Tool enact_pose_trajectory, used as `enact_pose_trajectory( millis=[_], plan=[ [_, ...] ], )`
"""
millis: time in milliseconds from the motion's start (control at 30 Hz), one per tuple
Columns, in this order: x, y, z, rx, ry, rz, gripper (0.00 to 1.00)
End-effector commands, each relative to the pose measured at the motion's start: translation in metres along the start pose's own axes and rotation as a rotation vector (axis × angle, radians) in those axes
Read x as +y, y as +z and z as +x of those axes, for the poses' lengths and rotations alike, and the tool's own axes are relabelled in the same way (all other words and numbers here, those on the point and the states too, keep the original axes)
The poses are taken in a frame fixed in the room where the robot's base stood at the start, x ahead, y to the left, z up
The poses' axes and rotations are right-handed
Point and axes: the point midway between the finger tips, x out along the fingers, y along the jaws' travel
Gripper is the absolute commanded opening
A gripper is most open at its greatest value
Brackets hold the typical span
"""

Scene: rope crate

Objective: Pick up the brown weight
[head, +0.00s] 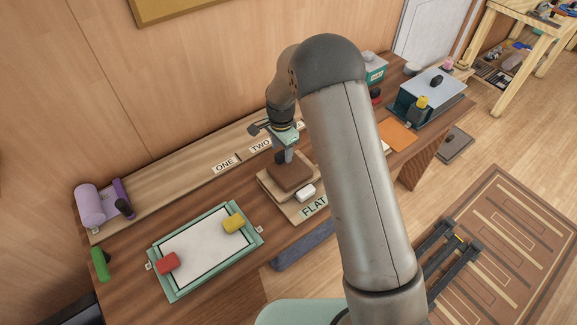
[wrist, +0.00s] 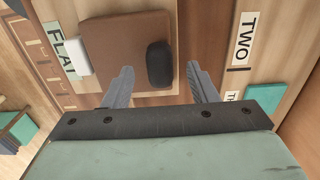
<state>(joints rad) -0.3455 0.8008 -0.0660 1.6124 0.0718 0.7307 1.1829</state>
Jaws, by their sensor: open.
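The brown weight (head: 290,176) is a flat, square brown block lying on a wooden board marked FLAT (head: 310,208). In the wrist view, the brown weight (wrist: 115,45) carries a rounded black piece (wrist: 159,63) near its edge. My gripper (head: 284,154) is open and points down over the block's back edge. In the wrist view, the two fingers of my gripper (wrist: 160,70) stand apart, with the black piece showing between them. Nothing is held. I cannot tell how far the fingertips are above the block.
A white block (head: 305,193) lies beside the brown weight. A green-framed tray (head: 190,272) with red (head: 167,263) and yellow (head: 233,222) blocks is to the left. A wooden strip with ONE (head: 224,164) and TWO labels runs behind.

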Motion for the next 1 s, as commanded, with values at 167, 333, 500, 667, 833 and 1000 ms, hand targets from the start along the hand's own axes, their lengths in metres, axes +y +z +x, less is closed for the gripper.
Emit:
enact_pose_trajectory(
  millis=[167,333,500,667,833,1000],
  plan=[
    [0.000,-0.001,0.019,0.000,0.000,0.001,0.53],
    [-0.001,0.000,0.022,0.000,-0.003,0.000,0.53],
    [0.000,0.000,0.022,0.000,-0.002,0.000,0.30],
    [-0.001,0.000,0.022,0.000,-0.002,0.000,0.00],
    [-0.001,0.000,0.021,0.001,-0.005,0.000,0.00],
    [-0.002,-0.001,0.017,0.001,-0.005,0.000,0.00]
  ],
)
